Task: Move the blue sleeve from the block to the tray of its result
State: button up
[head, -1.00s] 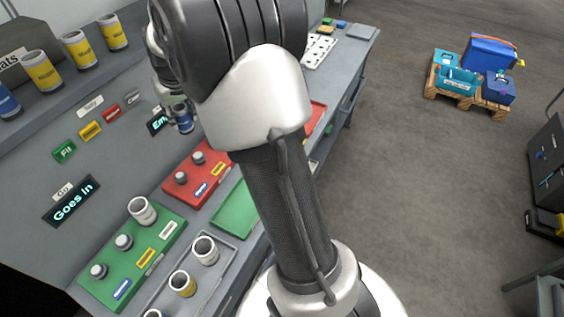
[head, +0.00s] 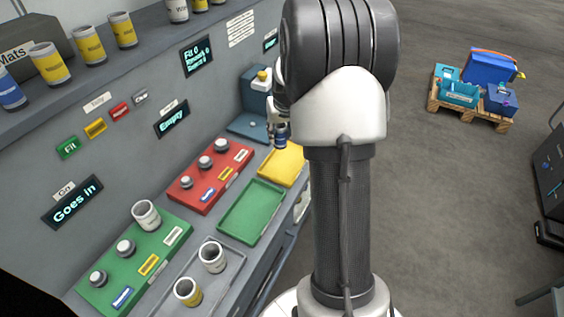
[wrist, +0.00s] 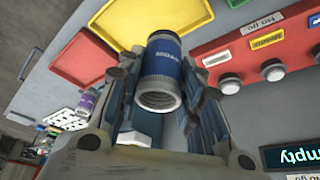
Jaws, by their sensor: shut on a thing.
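My gripper (head: 279,122) is shut on the blue sleeve (head: 280,138), a short tube with its ribbed open end facing the wrist camera. In the wrist view the fingers (wrist: 162,68) clasp the blue sleeve (wrist: 162,82) from both sides. The sleeve is in the air and overlaps the yellow tray's edge in both views; its height is unclear. The yellow tray (head: 289,167) and green tray (head: 251,212) look empty. The red tray (wrist: 88,55) shows only in the wrist view. The green block (head: 150,267) and red block (head: 209,180) carry grey pins. The display (head: 61,200) reads "Goes in".
A grey tray (head: 237,257) at the front holds a white and a yellow-banded sleeve. A blue stand (head: 253,100) is behind the gripper. Another display (head: 171,119) reads "Empty". Several sleeves stand on the upper shelf. My arm hides the bench's right end.

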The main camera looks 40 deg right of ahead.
notch_tip(320, 180, down, 12)
jog(key=b, duration=0.3)
jog(key=shift+r, duration=0.15)
jog(key=shift+f+b, duration=0.25)
jog(key=shift+b, duration=0.05)
jog(key=o, duration=1.3)
jog(key=shift+r, duration=0.1)
